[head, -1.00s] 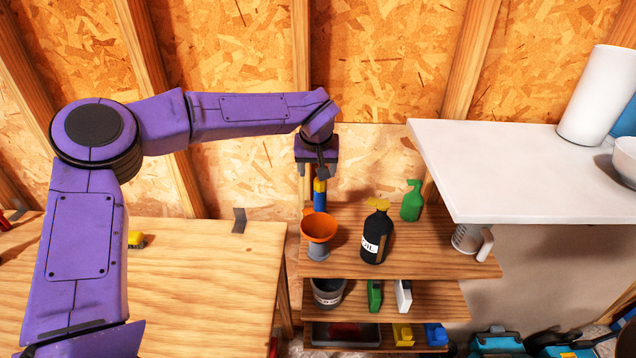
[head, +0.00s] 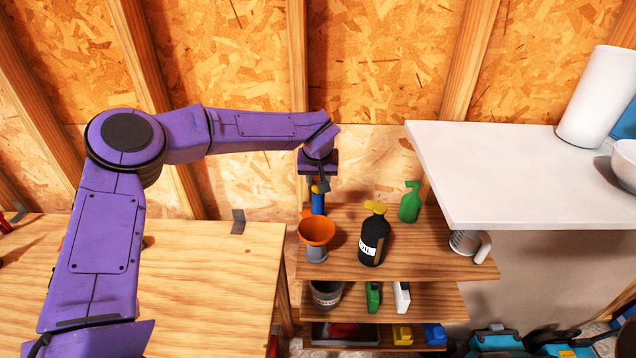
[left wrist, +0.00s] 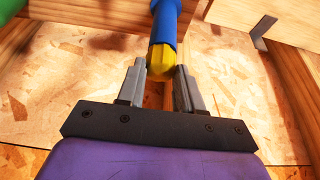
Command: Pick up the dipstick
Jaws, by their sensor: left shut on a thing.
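My left gripper (head: 320,186) is over the back left of the upper wooden shelf, pointing down. It is shut on the yellow top of a slim blue thing (head: 318,203). In the left wrist view that blue thing (left wrist: 168,20) runs away from the jaws, with its yellow end (left wrist: 161,60) between the two fingers (left wrist: 160,78). The orange funnel is in front of its lower part, so I cannot tell whether it touches the shelf. I cannot make out for certain whether this is the dipstick. My right gripper is not in view.
The orange funnel (head: 316,230) stands close in front. A black oil bottle (head: 372,243) with a yellow top and a green spray bottle (head: 410,203) stand to the right. A white counter (head: 500,175) overhangs the right side. A wooden bench (head: 210,290) is at left.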

